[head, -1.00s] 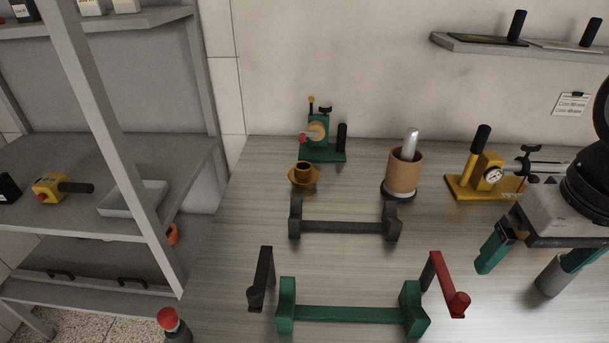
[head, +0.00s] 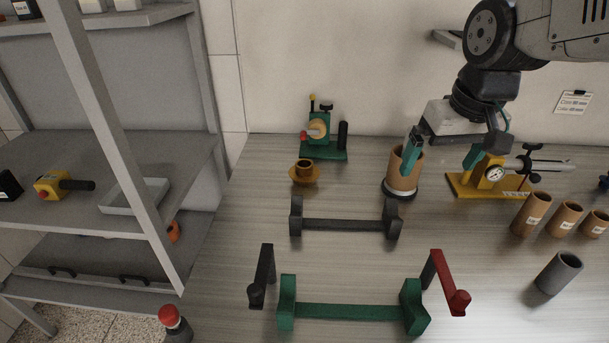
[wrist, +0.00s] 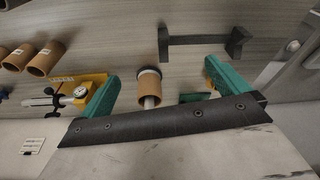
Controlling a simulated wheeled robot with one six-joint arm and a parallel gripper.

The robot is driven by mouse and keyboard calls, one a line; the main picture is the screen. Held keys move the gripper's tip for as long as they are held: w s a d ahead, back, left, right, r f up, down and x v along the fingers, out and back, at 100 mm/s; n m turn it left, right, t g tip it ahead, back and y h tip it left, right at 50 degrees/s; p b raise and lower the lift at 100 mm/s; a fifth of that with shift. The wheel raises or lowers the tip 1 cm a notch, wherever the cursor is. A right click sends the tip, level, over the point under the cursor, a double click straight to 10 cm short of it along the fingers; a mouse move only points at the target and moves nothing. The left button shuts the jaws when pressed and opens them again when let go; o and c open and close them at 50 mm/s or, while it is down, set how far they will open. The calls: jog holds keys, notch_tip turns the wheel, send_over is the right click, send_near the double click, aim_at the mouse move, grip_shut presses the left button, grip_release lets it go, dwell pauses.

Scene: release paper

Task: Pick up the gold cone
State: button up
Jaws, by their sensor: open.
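The gold cone (head: 304,173) stands on the table as a small brass-coloured piece with a wide rim, in front of the green device. In the wrist view a gold bit (wrist: 208,75) beside the right-hand finger appears to be it, mostly hidden. My gripper (head: 438,167) is open with green fingers, above the table near the tan cup, well to the right of the cone and apart from it. In the wrist view my gripper (wrist: 161,72) shows its fingers wide apart and nothing held, with the tan cup (wrist: 150,93) showing between them.
The green device (head: 320,140) stands behind the cone. A black stand (head: 345,224) and a green stand (head: 350,311) are in front. The tan cup (head: 403,173) and yellow gauge stand (head: 466,186) are right. Several brown tubes (head: 533,213) stand farther right. Shelves (head: 180,165) are left.

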jog(key=w+a+f+n, duration=0.1)
jog(key=w+a+f, duration=0.2)
jog(key=w+a, duration=0.3)
jog(key=w+a+f+n, duration=0.15)
jog(key=w+a, duration=0.25)
jog(key=w, duration=0.4)
jog(key=n+t+y, duration=0.1)
jog(key=y, duration=0.1)
send_over(303, 170)
jog(key=d, duration=0.1)
notch_tip(303, 170, down, 11)
jog(key=shift+d, duration=0.1)
jog(key=shift+a+f, duration=0.2)
jog(key=shift+f, duration=0.1)
jog(key=x, duration=0.7)
jog(key=shift+w+d+f, duration=0.25)
jog(key=shift+w+d, duration=0.05)
jog(key=shift+w, duration=0.1)
jog(key=c, duration=1)
